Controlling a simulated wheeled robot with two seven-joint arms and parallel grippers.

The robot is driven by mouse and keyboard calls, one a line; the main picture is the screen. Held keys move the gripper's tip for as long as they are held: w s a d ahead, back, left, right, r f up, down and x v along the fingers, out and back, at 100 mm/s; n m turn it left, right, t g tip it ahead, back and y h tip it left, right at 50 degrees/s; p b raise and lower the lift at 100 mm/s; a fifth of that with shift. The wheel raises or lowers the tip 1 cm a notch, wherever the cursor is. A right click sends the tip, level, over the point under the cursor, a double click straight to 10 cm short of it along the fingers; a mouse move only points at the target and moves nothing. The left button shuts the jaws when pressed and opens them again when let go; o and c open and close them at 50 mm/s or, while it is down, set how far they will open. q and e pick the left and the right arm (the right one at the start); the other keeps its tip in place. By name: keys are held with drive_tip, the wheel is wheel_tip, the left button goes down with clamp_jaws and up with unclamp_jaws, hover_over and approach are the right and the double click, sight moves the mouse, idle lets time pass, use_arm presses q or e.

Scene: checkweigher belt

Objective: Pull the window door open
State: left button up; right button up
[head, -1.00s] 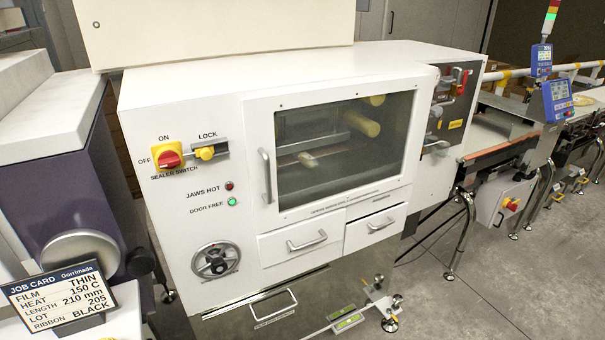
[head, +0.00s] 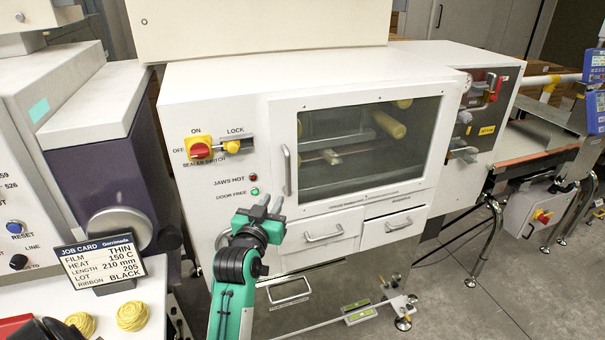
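The window door (head: 360,197) is a white-framed panel with a dark glass pane, and it looks closed on the front of the white machine. Its vertical bar handle (head: 287,170) is on the door's left edge. My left gripper (head: 271,203) is below and slightly left of the handle in the picture, apart from it. Its two grey fingers point up with a gap between them and nothing in it.
The sealer switch (head: 200,151) and yellow lock knob (head: 234,146) are left of the door. The green DOOR FREE lamp (head: 254,191) looks lit. Drawers (head: 320,236) sit below. A job card (head: 102,262) stands at left. Open floor (head: 480,300) lies at right.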

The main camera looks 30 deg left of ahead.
sight(287, 175)
use_arm(q)
drive_tip(key=p+x, duration=0.3)
drive_tip(key=x, duration=0.9)
drive_tip(key=shift+w+a, duration=0.1)
drive_tip(key=shift+w, duration=0.05)
drive_tip(key=shift+w+a+p, duration=0.2)
drive_tip(key=shift+w+p, duration=0.15)
drive_tip(key=shift+w, duration=0.35)
drive_tip(key=shift+f, duration=0.1)
clamp_jaws()
